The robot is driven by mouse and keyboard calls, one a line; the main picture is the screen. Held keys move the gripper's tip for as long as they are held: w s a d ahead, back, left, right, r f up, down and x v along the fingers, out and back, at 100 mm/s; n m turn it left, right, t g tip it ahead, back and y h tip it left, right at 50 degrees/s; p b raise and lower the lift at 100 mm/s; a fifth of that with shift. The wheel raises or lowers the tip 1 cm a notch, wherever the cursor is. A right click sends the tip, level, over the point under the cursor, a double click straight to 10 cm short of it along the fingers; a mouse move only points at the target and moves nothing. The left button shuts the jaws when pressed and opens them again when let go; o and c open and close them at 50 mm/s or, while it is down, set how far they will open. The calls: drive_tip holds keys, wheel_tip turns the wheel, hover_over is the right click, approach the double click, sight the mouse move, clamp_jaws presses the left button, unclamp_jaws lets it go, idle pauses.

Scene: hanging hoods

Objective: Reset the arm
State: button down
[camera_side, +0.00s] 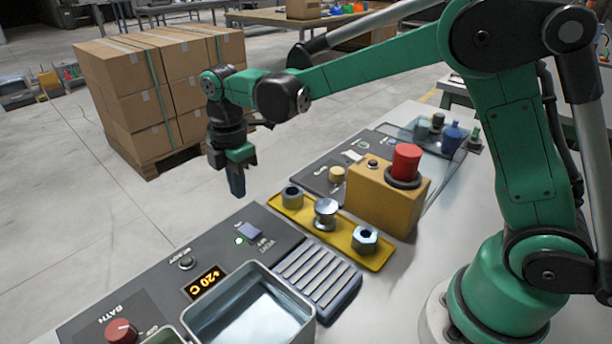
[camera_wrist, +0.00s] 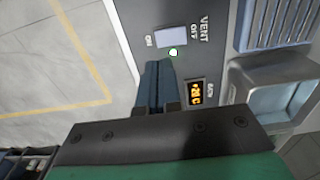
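My gripper (camera_side: 237,188) hangs pointing down in the side view, above the far edge of the control panel and apart from it. In the wrist view its two dark fingers (camera_wrist: 158,68) lie side by side with no clear gap, and nothing shows between them. Beyond the fingertips in the wrist view are the pale VENT switch (camera_wrist: 171,37) and a lit green lamp (camera_wrist: 173,52). The same switch (camera_side: 249,231) shows in the side view, below and slightly right of my gripper.
A yellow tray (camera_side: 290,212) holds metal parts. A yellow box with a red button (camera_side: 406,160) stands behind it. An open metal bath (camera_side: 249,309), a slatted grille (camera_side: 320,277), a +20 C display (camera_side: 205,282) and a red knob (camera_side: 121,331) are nearby. Stacked cartons (camera_side: 140,95) stand on the floor.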

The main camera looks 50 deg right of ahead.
drive_tip(key=s+d+r+m+t, duration=0.2)
drive_tip(key=s+m, duration=0.4)
drive_tip(key=m, duration=0.3)
drive_tip(key=s+d+r+m+t, duration=0.2)
drive_tip(key=s+d+m+t, duration=0.3)
drive_tip(key=m, duration=0.3)
drive_tip(key=shift+s+d+r+m, duration=0.2)
drive_tip(key=shift+s+r+m, duration=0.2)
drive_tip(key=shift+s, duration=0.35)
